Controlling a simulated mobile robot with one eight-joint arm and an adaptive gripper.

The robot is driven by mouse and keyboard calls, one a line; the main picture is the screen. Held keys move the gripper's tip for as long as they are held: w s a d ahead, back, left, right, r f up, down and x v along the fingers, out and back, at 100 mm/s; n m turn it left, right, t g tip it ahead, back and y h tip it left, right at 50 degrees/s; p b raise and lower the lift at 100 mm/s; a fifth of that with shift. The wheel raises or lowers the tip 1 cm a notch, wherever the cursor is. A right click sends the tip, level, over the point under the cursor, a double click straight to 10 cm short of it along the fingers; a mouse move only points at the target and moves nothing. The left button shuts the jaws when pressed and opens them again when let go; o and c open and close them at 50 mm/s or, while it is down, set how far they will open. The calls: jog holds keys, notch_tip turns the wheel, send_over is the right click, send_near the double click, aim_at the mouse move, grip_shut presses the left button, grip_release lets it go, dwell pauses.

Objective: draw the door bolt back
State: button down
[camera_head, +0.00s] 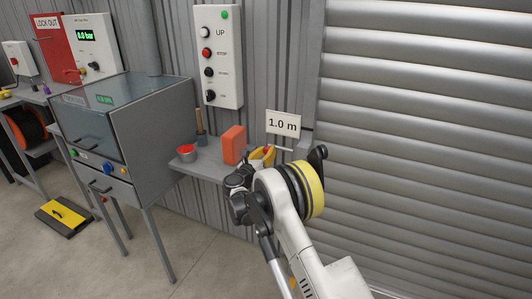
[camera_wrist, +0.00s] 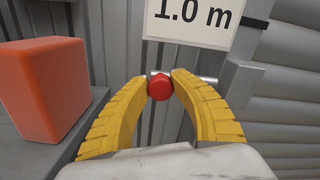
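The door bolt is a silver rod (camera_wrist: 208,79) with a round red knob (camera_wrist: 160,88), in the middle of the wrist view just below the 1.0 m sign. In the head view the rod (camera_head: 283,149) shows as a thin bar beside the shutter's frame; its knob is hidden there by my gripper. My gripper (camera_wrist: 160,80) has its two yellow fingers around the knob, one tip at each side, and they appear to touch it. In the head view my gripper (camera_head: 263,156) is partly hidden behind my wrist.
An orange block (camera_wrist: 42,88) stands on the grey shelf (camera_head: 212,170), close left of my gripper. A red-topped tin (camera_head: 187,153) is farther left. The 1.0 m sign (camera_head: 283,122) hangs just above. The ribbed shutter (camera_head: 425,120) fills the right. A button panel (camera_head: 218,57) is higher up.

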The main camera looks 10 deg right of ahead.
jog(key=shift+w+a+r, duration=0.1)
jog(key=shift+w+a, duration=0.05)
jog(key=shift+a, duration=0.05)
jog(key=c, duration=1.1)
grip_release()
jog(key=shift+a, duration=0.1)
jog(key=v, duration=1.2)
jog(key=shift+d, duration=0.2)
